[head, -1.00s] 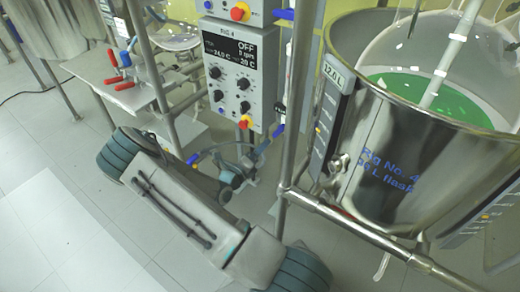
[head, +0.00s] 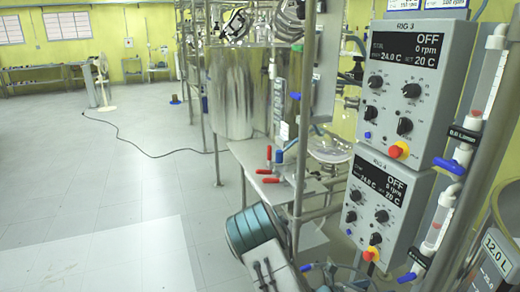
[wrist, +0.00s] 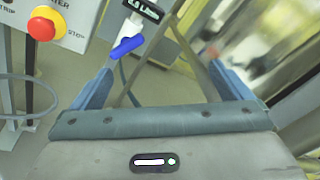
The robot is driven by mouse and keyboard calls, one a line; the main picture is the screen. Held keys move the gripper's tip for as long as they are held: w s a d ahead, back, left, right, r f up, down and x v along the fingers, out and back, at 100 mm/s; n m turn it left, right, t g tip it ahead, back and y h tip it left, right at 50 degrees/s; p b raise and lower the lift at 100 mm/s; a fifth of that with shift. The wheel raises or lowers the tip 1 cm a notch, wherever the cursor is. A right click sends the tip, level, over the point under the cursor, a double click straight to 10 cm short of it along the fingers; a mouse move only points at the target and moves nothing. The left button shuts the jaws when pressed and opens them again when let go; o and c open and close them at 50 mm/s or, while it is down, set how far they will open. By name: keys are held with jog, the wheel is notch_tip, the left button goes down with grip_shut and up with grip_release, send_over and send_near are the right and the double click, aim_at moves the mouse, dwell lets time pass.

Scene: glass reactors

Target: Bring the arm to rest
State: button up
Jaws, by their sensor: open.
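My gripper (wrist: 158,85) shows in the wrist view with its two blue fingers spread wide apart and nothing between them. Beyond the fingers are a blue valve handle (wrist: 127,46) and, at the left, a red emergency knob on a yellow base (wrist: 42,25). In the head view part of my arm shows at the bottom centre, beside the rig frame. My fingertips are outside the head view.
Two control boxes, RIG 3 (head: 418,85) and RIG 4 (head: 383,205), stand close at the right, both reading OFF. A steel vessel (head: 232,95) and a small table (head: 262,180) stand behind. A cable (head: 130,150) crosses the floor. The left floor is open.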

jog(key=s+a+r+m+y+p, duration=0.2)
jog(key=s+a+r+m+y, duration=0.6)
jog(key=r+m, duration=0.5)
jog(key=s+a+r+m+y+p, duration=0.2)
jog(key=s+a+r+m+y, duration=0.7)
jog(key=r+m, duration=0.4)
jog(key=shift+s+a+m+p, duration=0.35)
jog(key=shift+a+m, duration=0.35)
jog(key=shift+m, duration=0.4)
